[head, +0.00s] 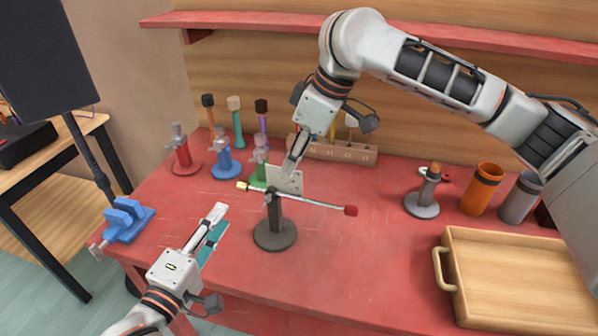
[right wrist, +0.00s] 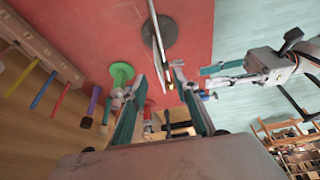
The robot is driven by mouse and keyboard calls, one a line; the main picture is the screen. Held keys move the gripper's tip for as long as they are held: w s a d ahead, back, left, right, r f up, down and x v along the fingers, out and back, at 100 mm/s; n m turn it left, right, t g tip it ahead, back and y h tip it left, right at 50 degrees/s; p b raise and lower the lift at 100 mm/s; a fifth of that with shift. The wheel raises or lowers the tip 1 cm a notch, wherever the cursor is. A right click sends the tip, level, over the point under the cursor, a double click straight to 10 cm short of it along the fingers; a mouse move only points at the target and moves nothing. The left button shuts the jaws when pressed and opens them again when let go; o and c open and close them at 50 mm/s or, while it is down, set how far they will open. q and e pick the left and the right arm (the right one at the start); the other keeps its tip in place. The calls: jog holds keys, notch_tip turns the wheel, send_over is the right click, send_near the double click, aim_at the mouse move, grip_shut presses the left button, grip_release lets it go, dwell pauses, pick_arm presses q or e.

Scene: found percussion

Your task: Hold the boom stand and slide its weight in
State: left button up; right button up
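The boom stand has a round dark base (head: 275,236) and an upright dark post. A thin silver boom (head: 312,202) crosses the post top. The boom has a brass-coloured end (head: 243,185) at left and a red end piece (head: 351,210) at right. Which piece is the sliding weight I cannot tell. My right gripper (head: 284,177) is above and behind the boom, near the post; a pale plate shows there. In the right wrist view its fingers (right wrist: 169,72) are apart, with the brass end between them. My left gripper (head: 223,213) is open and empty, left of the stand.
Red, blue and green stands (head: 227,163) with several mallets stand behind left. A wooden rack (head: 340,151) is at the back. A grey stand (head: 422,205), orange cup (head: 482,188) and wooden tray (head: 448,240) are at right. A blue vise (head: 127,222) sits at the left edge.

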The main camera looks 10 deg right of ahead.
aim_at(290, 195)
jog(key=f, duration=0.2)
jog(key=s+f, duration=0.1)
jog(key=shift+d+f+g+h, duration=0.3)
jog(key=shift+f+h, duration=0.1)
jog(key=shift+x, duration=3.65)
grip_shut()
